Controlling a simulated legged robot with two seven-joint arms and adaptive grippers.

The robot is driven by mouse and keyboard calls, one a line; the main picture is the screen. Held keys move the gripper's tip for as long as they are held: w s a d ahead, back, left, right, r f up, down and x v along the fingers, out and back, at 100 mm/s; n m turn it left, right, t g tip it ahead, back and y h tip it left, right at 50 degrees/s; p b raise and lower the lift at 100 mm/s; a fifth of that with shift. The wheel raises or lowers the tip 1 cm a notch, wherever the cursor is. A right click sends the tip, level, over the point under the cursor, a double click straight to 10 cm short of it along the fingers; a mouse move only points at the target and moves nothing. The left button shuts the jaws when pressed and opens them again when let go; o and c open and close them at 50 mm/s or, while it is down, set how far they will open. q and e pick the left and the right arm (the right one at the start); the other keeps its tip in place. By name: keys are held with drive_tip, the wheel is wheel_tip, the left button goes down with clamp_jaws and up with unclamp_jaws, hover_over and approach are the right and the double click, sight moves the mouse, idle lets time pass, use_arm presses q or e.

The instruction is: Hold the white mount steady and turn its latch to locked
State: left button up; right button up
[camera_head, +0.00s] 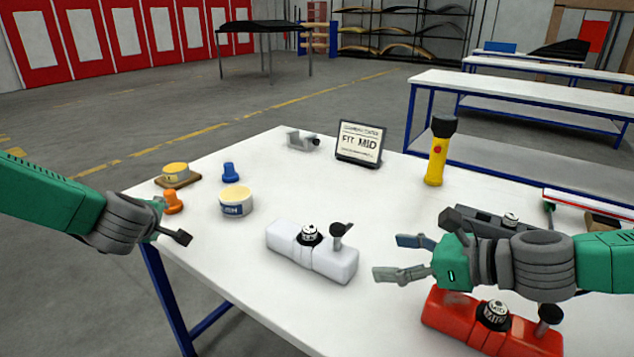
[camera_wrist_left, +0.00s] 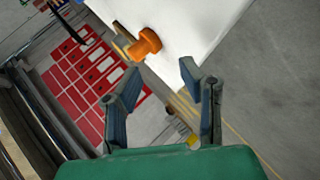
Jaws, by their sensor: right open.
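The white mount (camera_head: 285,241) lies on the table in the middle of the head view. It has a black-and-white dial (camera_head: 309,235) on top and a dark latch lever (camera_head: 338,232) standing up right of the dial. My right gripper (camera_head: 396,258) is open and empty, to the right of the white mount and apart from it. My left gripper (camera_head: 174,222) is at the table's left edge, away from the mount. In the left wrist view its fingers (camera_wrist_left: 160,78) are spread with nothing between them. The lettering on the dial is too small to read.
A red mount (camera_head: 450,306) lies below my right gripper and a dark grey mount (camera_head: 470,218) behind it. Orange (camera_head: 172,203) and blue knobs (camera_head: 230,172), a tin (camera_head: 236,203), a sign (camera_head: 360,143) and a yellow flashlight (camera_head: 437,160) stand around.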

sight(330, 252)
use_arm(q)
drive_tip(key=d, duration=0.1)
drive_tip(key=w+d+r+n, duration=0.1)
drive_tip(key=d, duration=0.1)
drive_tip(key=d+r+n+g, duration=0.1)
drive_tip(key=shift+w+d+r, duration=0.15)
drive_tip(key=shift+w+d, duration=0.1)
use_arm(e)
drive_tip(key=shift+d, duration=0.15)
drive_tip(key=shift+f, duration=0.1)
use_arm(q)
drive_tip(key=s+d+r+g+h, duration=0.2)
drive_tip(key=s+d+r+g, duration=0.1)
drive_tip(key=d, duration=0.6)
drive_tip(key=s+d+r+n+g+h, duration=0.1)
drive_tip(key=s+d+r+g+h, duration=0.1)
drive_tip(key=d, duration=0.8)
drive_tip(key=s+d+r+n+g+h, duration=0.1)
drive_tip(key=s+d+r, duration=0.4)
drive_tip(key=d, duration=0.5)
drive_tip(key=g+h, duration=0.1)
drive_tip(key=g, duration=0.1)
drive_tip(key=shift+s+r+g+h, duration=0.25)
drive_tip(key=shift+r+g+h, duration=0.05)
drive_tip(key=shift+r+g, duration=0.1)
use_arm(e)
drive_tip(key=x, duration=1.4)
drive_tip(key=shift+r, duration=0.25)
drive_tip(key=c, duration=1.3)
